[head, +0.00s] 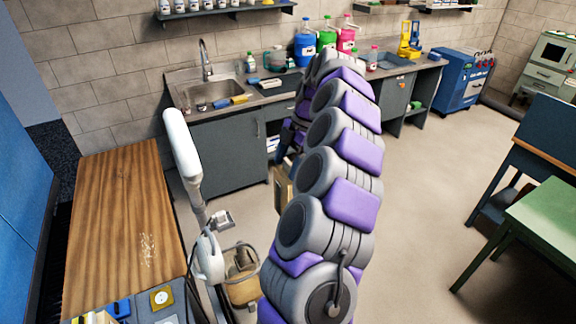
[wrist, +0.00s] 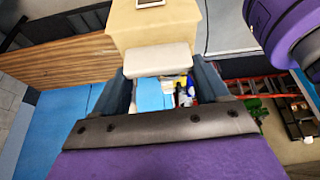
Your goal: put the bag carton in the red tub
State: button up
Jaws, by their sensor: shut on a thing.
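My gripper (wrist: 158,68) is shut on a tan carton (wrist: 155,25), which I take to be the bag carton. A white block sits between the fingertips, at the near side of the carton. A small pale label shows on the carton at the top of the wrist view. In the head view the carton (head: 282,186) shows partly, left of my arm and in front of the grey cabinets. My arm hides most of the gripper there. I cannot pick out the red tub for certain in either view; a red-edged thing (wrist: 262,86) shows at right in the wrist view.
A wooden-topped bench (head: 122,225) stands at left, with a white-handled machine (head: 212,255) beside it. A counter with a sink (head: 217,95) runs along the back wall. A green table (head: 540,225) stands at right. The floor between is clear.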

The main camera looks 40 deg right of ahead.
jog(key=shift+r+p, duration=2.15)
jog(key=shift+r, duration=1.75)
